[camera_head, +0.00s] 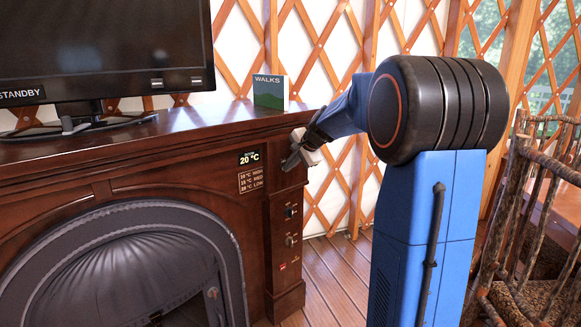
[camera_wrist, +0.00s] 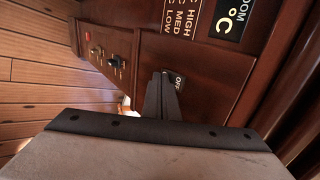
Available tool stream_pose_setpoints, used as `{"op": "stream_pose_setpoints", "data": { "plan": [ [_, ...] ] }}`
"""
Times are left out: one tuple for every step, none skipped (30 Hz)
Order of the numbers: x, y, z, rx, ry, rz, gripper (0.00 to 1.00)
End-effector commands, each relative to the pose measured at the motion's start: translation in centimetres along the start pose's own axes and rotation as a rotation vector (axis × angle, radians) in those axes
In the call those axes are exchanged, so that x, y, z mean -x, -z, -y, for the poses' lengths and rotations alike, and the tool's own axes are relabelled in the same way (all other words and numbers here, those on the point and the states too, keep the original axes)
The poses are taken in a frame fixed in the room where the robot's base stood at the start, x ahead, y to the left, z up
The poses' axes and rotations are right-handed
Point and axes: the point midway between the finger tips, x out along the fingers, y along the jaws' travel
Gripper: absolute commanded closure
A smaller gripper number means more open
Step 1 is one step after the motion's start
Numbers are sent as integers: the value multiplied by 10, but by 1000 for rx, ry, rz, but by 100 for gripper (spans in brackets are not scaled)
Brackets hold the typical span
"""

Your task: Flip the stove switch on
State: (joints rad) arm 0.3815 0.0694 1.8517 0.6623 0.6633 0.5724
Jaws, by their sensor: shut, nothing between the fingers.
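The stove has a dark arched metal front (camera_head: 130,215) set in a brown wooden surround (camera_head: 60,195). On its right pillar, a column of small controls shows: an upper switch (camera_head: 290,211), a lower switch (camera_head: 291,240) and a red mark (camera_head: 282,266). They also show in the wrist view, upper left (camera_wrist: 117,62). My gripper (camera_head: 288,163) is shut and empty at the top of this pillar. In the wrist view its fingertips (camera_wrist: 163,80) are beside a small dark plate reading OFF (camera_wrist: 178,80). The fingers hide part of it; contact and lever position cannot be told.
A room sign reading 20 °C (camera_head: 250,157) and a HIGH/MED/LOW sign (camera_head: 251,180) are left of the pillar. A WALKS booklet (camera_head: 270,92) and a STANDBY screen (camera_head: 105,45) stand on the mantel. Plank floor (camera_head: 330,265) is clear beside the pillar.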

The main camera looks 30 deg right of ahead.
Motion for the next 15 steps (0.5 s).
{"op": "stream_pose_setpoints", "data": {
  "plan": [
    [-1,0,0,0,0,0,100],
    [-2,0,0,0,0,0,100],
    [-4,0,1,0,0,1,100],
    [-4,0,1,0,0,0,100],
    [-4,0,1,0,0,0,100],
    [-4,0,1,0,0,0,100],
    [-4,0,1,0,0,0,100],
    [-4,0,1,0,0,0,100],
    [-4,0,1,0,0,0,100],
    [-4,0,1,0,0,0,100],
    [-4,0,1,0,0,0,100],
    [-3,0,2,0,0,0,100],
    [-3,0,2,0,0,0,100],
    [-2,0,2,0,0,0,100],
    [-1,0,3,1,0,0,100]
  ]
}}
